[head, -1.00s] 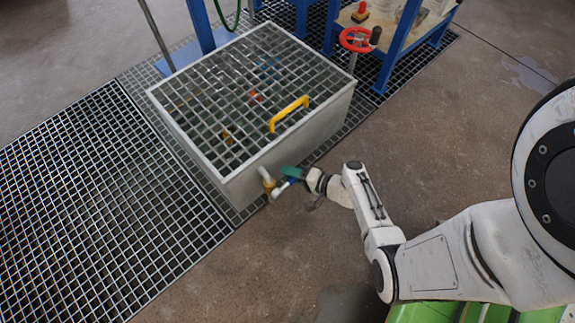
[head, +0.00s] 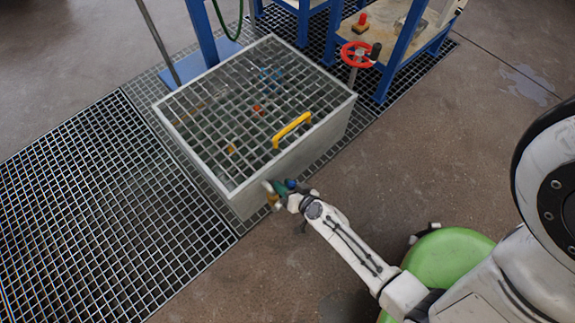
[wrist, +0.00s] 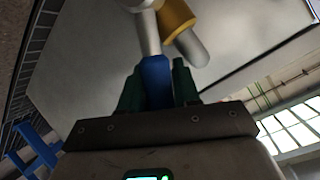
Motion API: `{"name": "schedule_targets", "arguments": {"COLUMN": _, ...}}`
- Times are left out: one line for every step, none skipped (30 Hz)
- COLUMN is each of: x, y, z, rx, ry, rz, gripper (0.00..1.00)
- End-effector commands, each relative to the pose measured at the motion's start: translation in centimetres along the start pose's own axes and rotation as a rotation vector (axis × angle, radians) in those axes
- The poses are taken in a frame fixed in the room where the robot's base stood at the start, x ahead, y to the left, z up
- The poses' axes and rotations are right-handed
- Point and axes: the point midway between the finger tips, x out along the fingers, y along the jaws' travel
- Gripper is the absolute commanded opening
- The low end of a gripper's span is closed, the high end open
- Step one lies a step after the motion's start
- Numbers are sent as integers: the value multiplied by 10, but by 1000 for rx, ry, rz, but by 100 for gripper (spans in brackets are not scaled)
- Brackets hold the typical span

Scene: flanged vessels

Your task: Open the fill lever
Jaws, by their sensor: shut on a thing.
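The fill lever has a blue grip (wrist: 156,80) on a bare metal arm in the wrist view. It belongs to a brass valve (wrist: 175,17) with a pale spout, on the wall of a grey tank (wrist: 90,65). My gripper (wrist: 157,88) is shut on the blue grip, with one dark green finger on each side. In the head view the gripper (head: 286,188) is at the tank's near lower corner. A bit of the blue grip (head: 291,184) and the brass valve (head: 273,200) show there, partly hidden by the gripper.
The tank has a grating lid (head: 235,110) with a yellow handle (head: 292,130). A red handwheel (head: 358,54) stands behind it, near a blue-framed bench (head: 395,55). Floor grating (head: 90,210) lies to the left. Concrete floor (head: 430,150) to the right is clear.

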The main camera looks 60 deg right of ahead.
Motion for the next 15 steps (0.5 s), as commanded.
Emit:
{"name": "schedule_targets", "arguments": {"x": -3, "y": -5, "z": -2, "rx": -38, "ry": 5, "rz": 13, "gripper": 0}}
{"name": "schedule_targets", "arguments": {"x": -3, "y": -6, "z": -2, "rx": -60, "ry": 13, "rz": 23, "gripper": 0}}
{"name": "schedule_targets", "arguments": {"x": -4, "y": -7, "z": -3, "rx": -85, "ry": 21, "rz": 35, "gripper": 0}}
{"name": "schedule_targets", "arguments": {"x": -4, "y": -8, "z": -3, "rx": -105, "ry": 26, "rz": 43, "gripper": 0}}
{"name": "schedule_targets", "arguments": {"x": -4, "y": -9, "z": -3, "rx": -123, "ry": 31, "rz": 50, "gripper": 0}}
{"name": "schedule_targets", "arguments": {"x": -5, "y": -10, "z": -2, "rx": -146, "ry": 38, "rz": 62, "gripper": 0}}
{"name": "schedule_targets", "arguments": {"x": -5, "y": -11, "z": -2, "rx": -162, "ry": 43, "rz": 68, "gripper": 0}}
{"name": "schedule_targets", "arguments": {"x": -5, "y": -12, "z": -2, "rx": -178, "ry": 46, "rz": 75, "gripper": 0}}
{"name": "schedule_targets", "arguments": {"x": -5, "y": -14, "z": -2, "rx": -197, "ry": 53, "rz": 82, "gripper": 0}}
{"name": "schedule_targets", "arguments": {"x": -5, "y": -14, "z": -1, "rx": -211, "ry": 56, "rz": 88, "gripper": 0}}
{"name": "schedule_targets", "arguments": {"x": -5, "y": -15, "z": -1, "rx": -224, "ry": 61, "rz": 94, "gripper": 0}}
{"name": "schedule_targets", "arguments": {"x": -5, "y": -16, "z": 0, "rx": -238, "ry": 64, "rz": 99, "gripper": 0}}
{"name": "schedule_targets", "arguments": {"x": -5, "y": -16, "z": 0, "rx": -249, "ry": 67, "rz": 104, "gripper": 0}}
{"name": "schedule_targets", "arguments": {"x": -5, "y": -17, "z": 0, "rx": -258, "ry": 70, "rz": 107, "gripper": 0}}
{"name": "schedule_targets", "arguments": {"x": -6, "y": -17, "z": 1, "rx": -268, "ry": 73, "rz": 112, "gripper": 0}}
